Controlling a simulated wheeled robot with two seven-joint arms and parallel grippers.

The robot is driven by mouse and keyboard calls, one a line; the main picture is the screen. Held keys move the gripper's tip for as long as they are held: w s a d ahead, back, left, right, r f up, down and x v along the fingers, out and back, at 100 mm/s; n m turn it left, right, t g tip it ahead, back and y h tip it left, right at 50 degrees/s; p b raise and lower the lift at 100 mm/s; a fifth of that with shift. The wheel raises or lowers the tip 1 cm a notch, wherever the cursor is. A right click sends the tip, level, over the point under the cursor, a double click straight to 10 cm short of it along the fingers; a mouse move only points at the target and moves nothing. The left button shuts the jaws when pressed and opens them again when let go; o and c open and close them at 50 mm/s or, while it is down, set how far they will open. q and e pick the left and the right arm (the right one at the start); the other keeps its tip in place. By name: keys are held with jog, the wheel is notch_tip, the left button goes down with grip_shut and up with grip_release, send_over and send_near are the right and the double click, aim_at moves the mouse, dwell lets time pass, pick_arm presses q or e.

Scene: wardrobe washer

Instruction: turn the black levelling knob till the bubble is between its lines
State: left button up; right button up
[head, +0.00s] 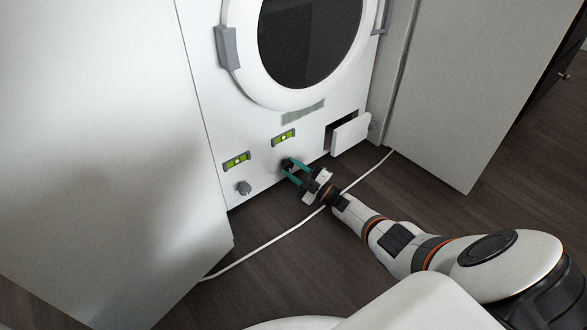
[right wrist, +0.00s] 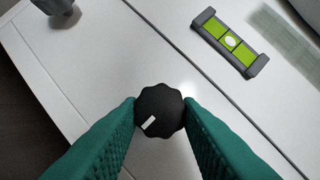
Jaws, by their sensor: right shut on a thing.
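The black levelling knob (right wrist: 159,111) has a scalloped rim and a white mark, which points to the lower left in the right wrist view. My right gripper (right wrist: 160,116) is shut on it, with a teal finger on each side. In the head view the right gripper (head: 291,171) reaches the knob (head: 286,162) low on the white washer front. The green level (head: 284,137) sits above this knob. In the right wrist view its bubble (right wrist: 231,42) is near the middle of the green vial (right wrist: 211,28); whether it lies fully between the lines is hard to tell. My left gripper is not in view.
A second green level (head: 236,161) and a grey knob (head: 244,188) are to the left on the washer (head: 215,105). An open white flap (head: 350,134) is at the right. A white cable (head: 265,245) crosses the floor under my arm. Cabinet panels flank the washer.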

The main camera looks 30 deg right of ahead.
dwell(0.5)
jog(key=o, duration=1)
jog(key=shift+s+d+f+p, duration=0.1)
jog(key=shift+s+d+p, duration=0.2)
jog(key=shift+s, duration=0.25)
jog(key=r+p+v, duration=0.1)
jog(key=v, duration=0.3)
jog(key=p+v, duration=0.2)
jog(key=v, duration=0.2)
jog(key=r+p+v, duration=0.1)
jog(key=v, duration=0.3)
jog(key=shift+s+d+r+p, duration=0.15)
jog(key=shift+s+r+p, duration=0.15)
jog(key=shift+s, duration=0.4)
jog(key=shift+s+d+f, duration=0.1)
jog(key=shift+s+d, duration=0.05)
jog(key=shift+s, duration=0.25)
